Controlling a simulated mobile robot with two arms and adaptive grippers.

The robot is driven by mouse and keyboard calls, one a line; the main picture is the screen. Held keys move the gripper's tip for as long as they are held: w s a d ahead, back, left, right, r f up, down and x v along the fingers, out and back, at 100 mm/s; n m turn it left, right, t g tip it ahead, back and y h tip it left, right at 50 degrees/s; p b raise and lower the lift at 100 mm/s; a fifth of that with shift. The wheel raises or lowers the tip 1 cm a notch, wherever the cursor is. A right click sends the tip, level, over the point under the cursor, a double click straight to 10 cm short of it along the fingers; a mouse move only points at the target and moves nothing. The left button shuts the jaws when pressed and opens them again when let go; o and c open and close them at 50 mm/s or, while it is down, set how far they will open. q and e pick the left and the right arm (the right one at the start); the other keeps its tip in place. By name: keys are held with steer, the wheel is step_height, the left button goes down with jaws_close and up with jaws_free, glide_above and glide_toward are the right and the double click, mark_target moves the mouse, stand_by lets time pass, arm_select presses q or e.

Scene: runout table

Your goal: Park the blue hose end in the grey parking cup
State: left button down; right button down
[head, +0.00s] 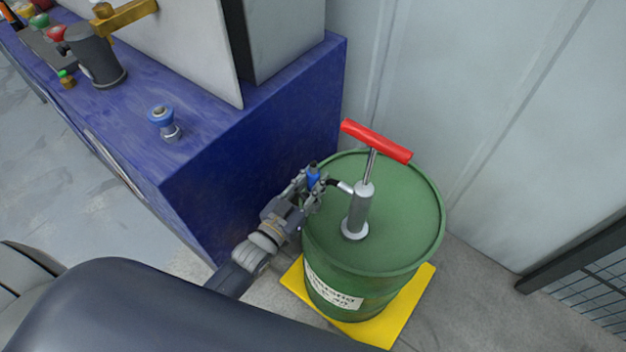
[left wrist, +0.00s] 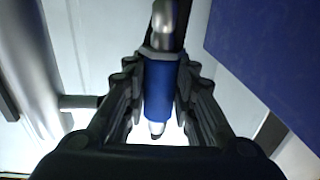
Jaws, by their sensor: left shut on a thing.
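The blue hose end (head: 313,177) is at the rim of the green drum, beside the pump, at the end of a short dark hose. My left gripper (head: 308,184) is shut on it. In the left wrist view the blue hose end (left wrist: 160,88) sits between both fingers, with a metal part above and a pale tip below. I cannot pick out the grey parking cup for certain; a dark grey cylinder (head: 96,58) stands on the blue table at upper left, its inside not visible. My right gripper is not in view.
The green drum (head: 412,220) with a red-handled pump (head: 359,212) stands on a yellow pallet (head: 408,295). A blue-and-silver fitting (head: 163,121) stands on the blue table (head: 215,125). A pale wall (head: 450,90) is behind the drum, and a dark mesh fence (head: 590,275) is at right.

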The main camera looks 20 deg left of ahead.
arm_select(q)
steer(key=shift+r+p, duration=0.1)
steer(key=shift+p, duration=0.25)
stand_by(0.7)
steer(key=shift+f+b, duration=0.55)
steer(key=shift+f, duration=0.25)
steer(key=shift+f+b, duration=1.3)
steer(key=shift+f, duration=0.35)
steer(key=c, duration=1.3)
jaws_free()
steer(key=shift+o, duration=0.3)
steer(key=shift+f, duration=0.1)
steer(key=v, duration=1.2)
